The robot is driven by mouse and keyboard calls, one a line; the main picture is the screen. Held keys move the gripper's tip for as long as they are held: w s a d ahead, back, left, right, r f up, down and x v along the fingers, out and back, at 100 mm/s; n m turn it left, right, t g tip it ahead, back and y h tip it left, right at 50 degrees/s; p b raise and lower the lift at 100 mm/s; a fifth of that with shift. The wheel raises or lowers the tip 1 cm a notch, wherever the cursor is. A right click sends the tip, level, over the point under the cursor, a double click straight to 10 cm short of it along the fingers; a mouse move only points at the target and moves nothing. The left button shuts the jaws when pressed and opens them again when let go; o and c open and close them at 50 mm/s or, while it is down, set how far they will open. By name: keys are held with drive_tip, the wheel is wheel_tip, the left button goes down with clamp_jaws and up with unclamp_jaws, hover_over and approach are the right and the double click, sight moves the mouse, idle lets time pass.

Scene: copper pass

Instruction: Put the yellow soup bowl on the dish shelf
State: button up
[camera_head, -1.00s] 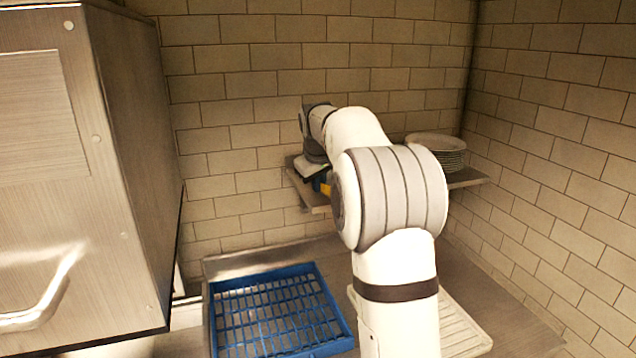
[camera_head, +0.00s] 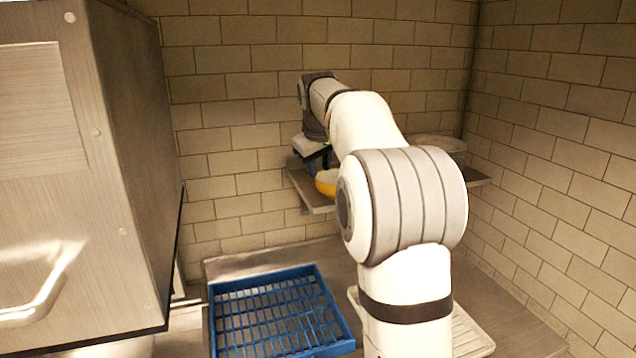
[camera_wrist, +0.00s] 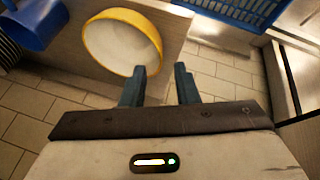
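The yellow soup bowl (camera_head: 327,188), yellow outside and pale inside, rests on the left part of the dish shelf (camera_head: 308,196), partly hidden by my arm in the head view. The wrist view shows the bowl (camera_wrist: 122,42) on the shelf surface (camera_wrist: 75,52), beyond my fingertips. My gripper (camera_wrist: 161,72) is open, with nothing between its fingers. Its left fingertip overlaps the bowl's near rim in the picture; I cannot tell whether they touch. In the head view my gripper is above the bowl, its fingers mostly hidden.
A stack of plates (camera_head: 440,146) stands at the shelf's right end, partly behind my arm. A blue object (camera_wrist: 38,24) is near the bowl. A blue dish rack (camera_head: 280,312) sits on the counter below. A large metal machine (camera_head: 95,180) stands left; tiled walls close the back and right.

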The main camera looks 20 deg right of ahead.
drive_tip(key=d+v, duration=0.1)
drive_tip(key=v, duration=0.4)
drive_tip(key=s+a+f+m, duration=0.1)
drive_tip(key=s+a+f, duration=0.15)
drive_tip(key=s, duration=0.45)
drive_tip(key=s+a+f, duration=0.2)
drive_tip(key=s+a, duration=0.2)
drive_tip(key=s, duration=0.3)
drive_tip(key=s+a+f+m+y, duration=0.1)
drive_tip(key=s+a+f, duration=0.1)
drive_tip(key=s+f, duration=0.6)
drive_tip(key=s+a+f+m+g, duration=0.1)
drive_tip(key=s+a+f, duration=0.1)
drive_tip(key=s+f, duration=0.6)
drive_tip(key=s, duration=0.5)
drive_tip(key=shift+s+a+y, duration=0.35)
drive_tip(key=shift+y, duration=0.05)
drive_tip(key=shift+f+b, duration=0.2)
drive_tip(key=shift+b, duration=0.1)
wheel_tip(320, 180, down, 6)
drive_tip(key=b, duration=0.5)
drive_tip(key=shift+w+g, duration=0.2)
drive_tip(key=shift+g, duration=0.1)
